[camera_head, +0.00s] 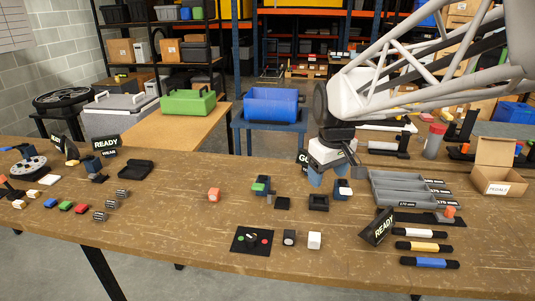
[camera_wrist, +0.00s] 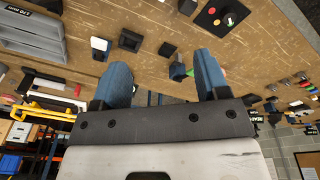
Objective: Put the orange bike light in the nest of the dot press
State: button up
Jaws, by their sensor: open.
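The orange bike light (camera_head: 214,194), a small cube, stands on the bench left of centre in the head view. My gripper (camera_head: 328,184) is open and empty above the back of the bench, well right of the light. Its two blue fingers (camera_wrist: 163,78) are wide apart in the wrist view. A small dark device with a green top (camera_head: 260,186) stands between the light and my gripper. A dark device with a white face (camera_head: 344,188) stands by my right finger. I cannot tell which is the dot press, and no nest is clear.
Two black square pads or trays (camera_head: 283,203) (camera_head: 318,202) lie near my gripper. In front are a black button panel (camera_head: 251,240), a black cube (camera_head: 289,237) and a white cube (camera_head: 314,240). Grey trays (camera_head: 400,180) stand right. Bench around the orange light is clear.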

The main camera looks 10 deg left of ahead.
jog(key=w+a+f+n, duration=0.3)
jog(key=w+a, duration=0.6)
jog(key=a, duration=0.1)
jog(key=n+g, duration=0.2)
jog(key=n, duration=0.5)
send_over(214, 190)
jog(key=f, duration=1.4)
jog(key=shift+s+d+f, duration=0.1)
jog(key=shift+s+d, duration=0.05)
jog(key=shift+d, duration=0.2)
jog(key=shift+a+f, duration=0.2)
jog(key=shift+a, duration=0.15)
jog(key=shift+f, duration=0.1)
jog(key=shift+f, duration=1.2)
jog(key=shift+f, duration=0.1)
jog(key=shift+f, duration=2.5)
